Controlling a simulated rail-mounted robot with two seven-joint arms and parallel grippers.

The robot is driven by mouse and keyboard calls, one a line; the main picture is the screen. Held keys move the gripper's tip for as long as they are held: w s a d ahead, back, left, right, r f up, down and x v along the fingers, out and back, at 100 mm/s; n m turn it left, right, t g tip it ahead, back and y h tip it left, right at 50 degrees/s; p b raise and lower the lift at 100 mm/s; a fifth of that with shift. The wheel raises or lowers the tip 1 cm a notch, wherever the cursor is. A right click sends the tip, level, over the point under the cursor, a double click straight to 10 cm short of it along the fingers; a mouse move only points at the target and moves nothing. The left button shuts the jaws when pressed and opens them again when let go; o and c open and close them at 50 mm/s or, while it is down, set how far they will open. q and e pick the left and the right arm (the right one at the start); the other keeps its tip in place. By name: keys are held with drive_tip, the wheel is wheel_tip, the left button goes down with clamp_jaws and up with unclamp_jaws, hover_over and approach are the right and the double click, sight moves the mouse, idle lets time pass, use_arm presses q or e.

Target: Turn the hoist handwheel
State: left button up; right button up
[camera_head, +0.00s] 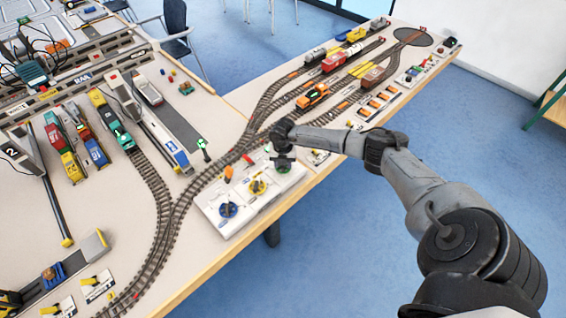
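A white control panel (238,226) lies near the table's front edge. It carries a blue handwheel (228,210), a yellow handwheel (257,186) and a green handwheel (285,169). I cannot read which one is the hoist wheel. My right arm comes in from the right, and my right gripper (283,160) points down at the green handwheel, covering part of it. The fingers are small and dark; I cannot tell whether they are open, shut or touching the wheel. The blue and yellow wheels are clear of the gripper. My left gripper is not in view.
Model railway tracks (177,205) curve past the panel's left side. An orange locomotive (313,96) and other wagons stand on the tracks behind. Several coloured containers (75,140) and model crane parts stand at the left. Open floor (400,270) lies beyond the table's front edge.

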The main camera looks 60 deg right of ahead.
drive_tip(key=shift+r, duration=0.3)
wheel_tip(320, 180, up, 13)
drive_tip(key=p, duration=0.1)
idle(0.4)
idle(0.4)
idle(0.6)
